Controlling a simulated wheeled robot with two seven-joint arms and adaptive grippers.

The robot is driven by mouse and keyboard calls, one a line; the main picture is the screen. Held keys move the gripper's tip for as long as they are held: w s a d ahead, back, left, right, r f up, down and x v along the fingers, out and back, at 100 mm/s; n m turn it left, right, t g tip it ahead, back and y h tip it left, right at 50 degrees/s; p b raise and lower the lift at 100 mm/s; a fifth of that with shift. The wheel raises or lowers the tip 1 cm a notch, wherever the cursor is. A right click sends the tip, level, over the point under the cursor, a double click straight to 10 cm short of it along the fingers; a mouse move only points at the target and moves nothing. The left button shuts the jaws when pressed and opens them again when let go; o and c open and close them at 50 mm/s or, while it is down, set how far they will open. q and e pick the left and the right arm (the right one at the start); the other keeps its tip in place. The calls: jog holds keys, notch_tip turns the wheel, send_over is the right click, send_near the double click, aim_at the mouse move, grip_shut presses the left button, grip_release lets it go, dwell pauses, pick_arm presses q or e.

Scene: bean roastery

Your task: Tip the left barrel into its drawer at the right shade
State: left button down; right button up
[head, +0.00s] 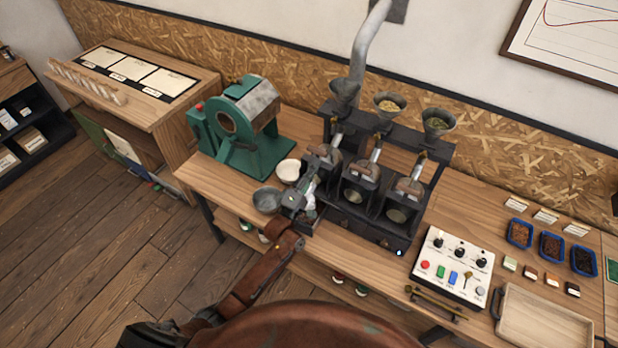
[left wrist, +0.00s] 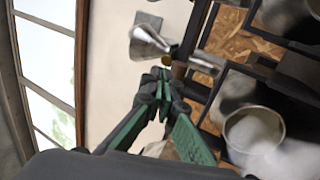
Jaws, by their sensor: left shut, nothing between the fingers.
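A black sample roaster (head: 351,215) with three barrels stands on the bench. The left barrel (head: 325,154) is partly hidden behind my left gripper (head: 310,186). My left gripper is shut and empty, close in front of the left barrel; I cannot tell whether it touches. A small dark drawer (head: 309,224) shows below the gripper, mostly hidden by my arm. In the left wrist view the shut fingertips (left wrist: 162,80) point up near a metal funnel (left wrist: 150,42). A round barrel mouth (left wrist: 252,128) with whitish haze shows at right. The beans' shade is not visible. My right gripper is not in view.
A green roaster (head: 238,130), a white bowl (head: 288,170) and a grey bowl (head: 267,200) stand left. A control panel (head: 452,266) stands right, near blue trays of darkening beans (head: 520,233) and an empty wooden tray (head: 540,325).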

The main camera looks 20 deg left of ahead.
pick_arm(q)
jog(key=shift+f+b+x, duration=0.15)
jog(key=shift+b+x, duration=0.1)
jog(key=shift+x, duration=0.45)
jog(key=shift+f+b+x, duration=0.15)
jog(key=shift+b+x, duration=0.1)
jog(key=shift+x, duration=0.5)
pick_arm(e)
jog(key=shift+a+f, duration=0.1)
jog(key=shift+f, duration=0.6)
pick_arm(q)
jog(key=shift+w, duration=0.1)
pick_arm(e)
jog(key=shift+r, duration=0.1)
